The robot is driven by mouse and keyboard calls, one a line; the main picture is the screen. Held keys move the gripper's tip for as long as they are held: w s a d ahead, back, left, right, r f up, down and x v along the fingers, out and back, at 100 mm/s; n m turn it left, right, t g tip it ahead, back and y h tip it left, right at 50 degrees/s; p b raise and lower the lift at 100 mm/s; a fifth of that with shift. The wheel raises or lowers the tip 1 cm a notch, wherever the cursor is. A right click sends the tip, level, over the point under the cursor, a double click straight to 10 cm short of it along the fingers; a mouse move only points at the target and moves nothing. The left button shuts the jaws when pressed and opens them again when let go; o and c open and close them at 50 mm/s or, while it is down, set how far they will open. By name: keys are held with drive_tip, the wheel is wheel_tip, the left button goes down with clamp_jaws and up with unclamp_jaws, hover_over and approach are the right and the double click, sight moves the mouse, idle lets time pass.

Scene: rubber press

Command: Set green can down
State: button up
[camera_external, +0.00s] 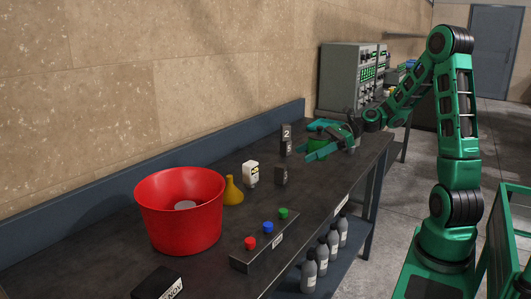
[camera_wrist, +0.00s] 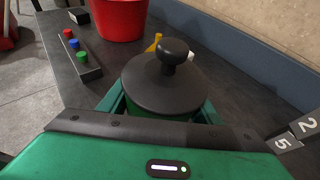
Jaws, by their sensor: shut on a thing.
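The green can (camera_external: 319,146) is between the fingers of my gripper (camera_external: 322,149) over the far part of the dark workbench (camera_external: 215,244). In the wrist view the can shows from above as a dark round lid with a black knob (camera_wrist: 165,82), with green body just under the rim. The green gripper fingers (camera_wrist: 162,108) flank it on both sides, shut on it. The can looks upright. Its base is hidden, so I cannot tell whether it touches the bench.
A red bucket (camera_external: 180,231), yellow funnel (camera_external: 233,190) and white container (camera_external: 251,173) stand on the bench. A button box (camera_external: 262,245) lies near the front edge. Dark numbered blocks (camera_external: 286,134) stand by the gripper. Grey bottles (camera_external: 322,258) sit on a lower shelf.

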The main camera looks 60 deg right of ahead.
drive_tip(key=s+a+n+g+y, duration=0.1)
drive_tip(key=s+a, duration=0.2)
drive_tip(key=a, duration=0.7)
drive_tip(key=s+a+n+g+y, duration=0.15)
drive_tip(key=s+a, duration=0.25)
drive_tip(key=a, duration=0.6)
hover_over(295, 199)
drive_tip(key=shift+h, duration=0.45)
wheel_tip(295, 199, down, 7)
drive_tip(key=shift+a+f, duration=0.15)
drive_tip(key=shift+f, duration=2)
drive_tip(key=shift+f, duration=0.1)
drive_tip(key=o, duration=1.6)
